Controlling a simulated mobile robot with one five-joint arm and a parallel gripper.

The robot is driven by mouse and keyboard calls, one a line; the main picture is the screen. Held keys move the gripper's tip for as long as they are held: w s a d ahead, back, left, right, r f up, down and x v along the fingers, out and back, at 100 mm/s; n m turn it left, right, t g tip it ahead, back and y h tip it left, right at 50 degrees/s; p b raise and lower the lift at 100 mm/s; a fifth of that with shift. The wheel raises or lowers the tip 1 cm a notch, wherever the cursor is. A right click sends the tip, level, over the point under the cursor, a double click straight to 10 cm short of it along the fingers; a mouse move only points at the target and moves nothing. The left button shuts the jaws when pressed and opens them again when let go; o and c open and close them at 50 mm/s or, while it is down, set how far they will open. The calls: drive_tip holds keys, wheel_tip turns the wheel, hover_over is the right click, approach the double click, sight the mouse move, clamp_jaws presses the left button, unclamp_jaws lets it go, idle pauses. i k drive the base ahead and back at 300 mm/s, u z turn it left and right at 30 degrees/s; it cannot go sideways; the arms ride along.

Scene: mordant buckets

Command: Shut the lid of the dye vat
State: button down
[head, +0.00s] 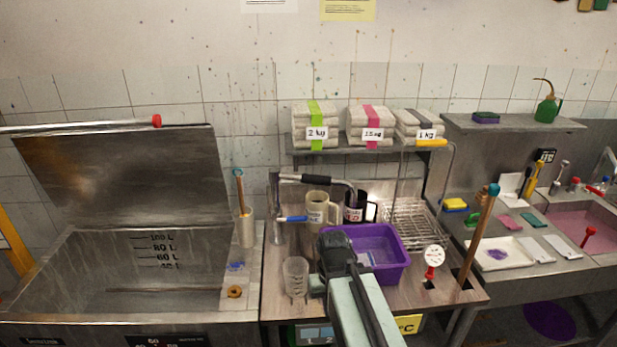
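The dye vat (245,285) is a large metal tank at the left, with litre marks on its inner back wall. Its lid (125,170) stands open, tilted back toward the tiled wall. A long metal bar with a red end (156,121) runs along the lid's top edge. My gripper (335,246) is at the end of my pale green arm, over the steel table right of the vat, in front of the purple tub. It is apart from the lid. Its fingertips are hidden from this view, so its opening does not show.
The table holds a purple tub (394,263), a clear beaker (296,279), mugs (318,209) and a wire rack (410,222). A wooden-handled tool (478,240) stands upright at the right. A shelf (365,153) with folded cloth bundles hangs above. A pink-filled sink (590,235) is at far right.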

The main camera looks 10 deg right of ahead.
sight(171, 175)
drive_tip(key=u, duration=1.2)
drive_tip(key=k, duration=0.4)
drive_tip(key=z, duration=0.6)
drive_tip(key=i, duration=1)
drive_tip(key=z, duration=0.05)
